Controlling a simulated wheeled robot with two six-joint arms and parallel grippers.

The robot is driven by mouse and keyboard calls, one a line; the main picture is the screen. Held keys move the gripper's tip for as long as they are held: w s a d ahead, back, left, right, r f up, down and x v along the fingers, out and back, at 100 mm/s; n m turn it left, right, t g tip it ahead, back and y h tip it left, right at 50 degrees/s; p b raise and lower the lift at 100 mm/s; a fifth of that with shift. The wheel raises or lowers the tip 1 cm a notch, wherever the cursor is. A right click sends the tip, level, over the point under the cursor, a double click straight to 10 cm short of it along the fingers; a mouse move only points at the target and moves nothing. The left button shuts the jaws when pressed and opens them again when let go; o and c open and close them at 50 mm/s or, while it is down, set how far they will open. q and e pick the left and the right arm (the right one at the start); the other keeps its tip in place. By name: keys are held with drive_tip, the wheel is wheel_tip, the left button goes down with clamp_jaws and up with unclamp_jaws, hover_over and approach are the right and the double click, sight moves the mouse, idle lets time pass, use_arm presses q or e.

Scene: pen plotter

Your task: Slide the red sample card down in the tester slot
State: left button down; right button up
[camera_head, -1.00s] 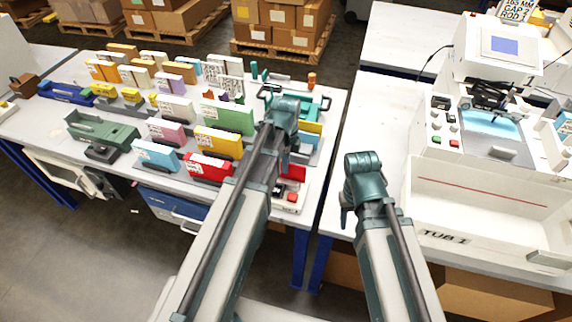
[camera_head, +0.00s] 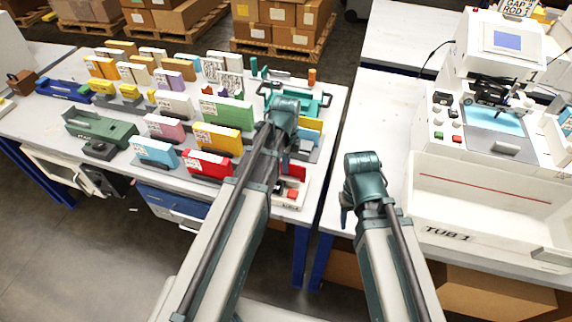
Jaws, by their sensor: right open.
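A red card (camera_head: 297,171) stands upright at the white tester (camera_head: 287,203), at the front right of the left table. Its lower edge and the slot are too small to make out. My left gripper (camera_head: 285,166) points down beside the card's left side, and my arm covers part of the tester. I cannot tell whether its fingers touch or grip the card. My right gripper (camera_head: 346,217) hangs open and empty over the gap between the two tables, away from the card.
A red box (camera_head: 206,164) and a yellow box (camera_head: 216,140) stand left of my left arm, with several coloured boxes behind. A teal frame (camera_head: 318,103) lies behind the tester. A plotter (camera_head: 478,143) and white tub (camera_head: 480,205) occupy the right table.

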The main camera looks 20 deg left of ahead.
use_arm(q)
drive_tip(key=shift+f, duration=0.3)
drive_tip(key=c, duration=1)
unclamp_jaws()
drive_tip(key=shift+o, duration=0.2)
wheel_tip(320, 180, up, 14)
drive_tip(key=p, duration=1.3)
drive_tip(key=shift+f, duration=0.1)
